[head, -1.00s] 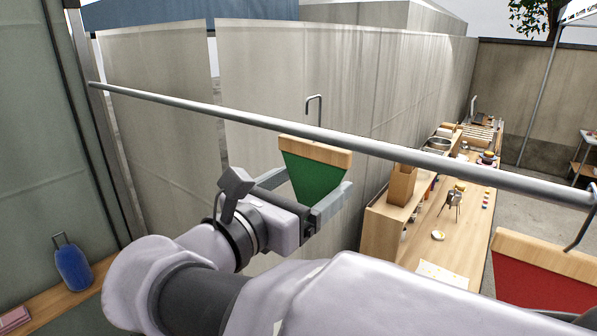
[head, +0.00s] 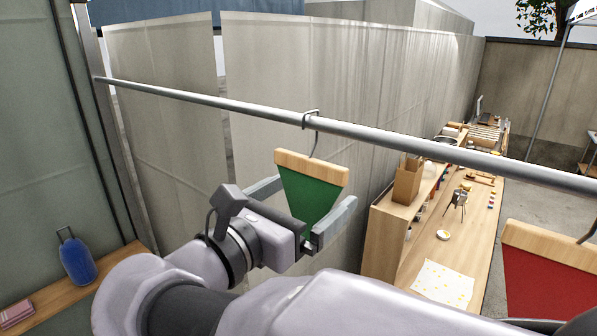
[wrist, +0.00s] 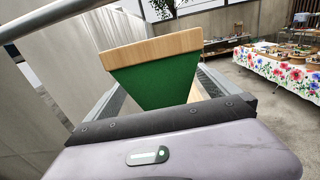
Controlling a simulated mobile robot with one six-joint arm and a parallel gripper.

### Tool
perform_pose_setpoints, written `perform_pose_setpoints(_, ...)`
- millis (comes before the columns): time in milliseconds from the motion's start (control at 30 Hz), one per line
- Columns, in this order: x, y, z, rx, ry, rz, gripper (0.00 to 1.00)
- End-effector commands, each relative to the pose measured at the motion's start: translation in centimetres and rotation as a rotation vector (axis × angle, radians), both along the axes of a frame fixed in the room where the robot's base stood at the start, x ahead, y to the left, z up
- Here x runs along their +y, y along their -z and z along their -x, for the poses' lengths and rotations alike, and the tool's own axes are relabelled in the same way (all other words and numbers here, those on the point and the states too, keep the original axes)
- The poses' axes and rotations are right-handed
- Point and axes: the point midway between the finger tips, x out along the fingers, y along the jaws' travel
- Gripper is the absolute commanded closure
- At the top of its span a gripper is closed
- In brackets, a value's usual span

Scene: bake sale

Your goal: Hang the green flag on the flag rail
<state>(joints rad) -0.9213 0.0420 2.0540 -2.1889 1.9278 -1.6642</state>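The green flag (head: 310,200) has a wooden top bar (head: 312,168) and a grey wire hook (head: 312,122). Its hook loops over the grey flag rail (head: 230,105), and the flag hangs below it, slightly tilted. My gripper (head: 318,193) is open around the flag's lower part, with a finger on each side and gaps between fingers and cloth. The wrist view shows the green flag (wrist: 158,82) between the spread fingers; its lower tip is hidden behind the gripper body. The rail crosses that view's top left corner.
A red flag (head: 545,275) hangs at the right. A wooden counter (head: 405,245) with a box and small items stands behind the rail. A blue bottle-like item (head: 78,262) sits on a shelf at left. A flowered table (wrist: 280,70) is farther off.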

Motion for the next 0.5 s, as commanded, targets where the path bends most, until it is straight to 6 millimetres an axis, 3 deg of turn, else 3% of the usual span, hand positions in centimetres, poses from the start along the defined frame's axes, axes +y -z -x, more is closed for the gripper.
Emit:
perform_pose_setpoints(267, 1.3, 0.0, 1.4, -0.001, -0.004, 0.000, 0.00)
perform_pose_setpoints(500, 5.6, -0.1, 6.9, 0.000, -0.008, 0.000, 0.00)
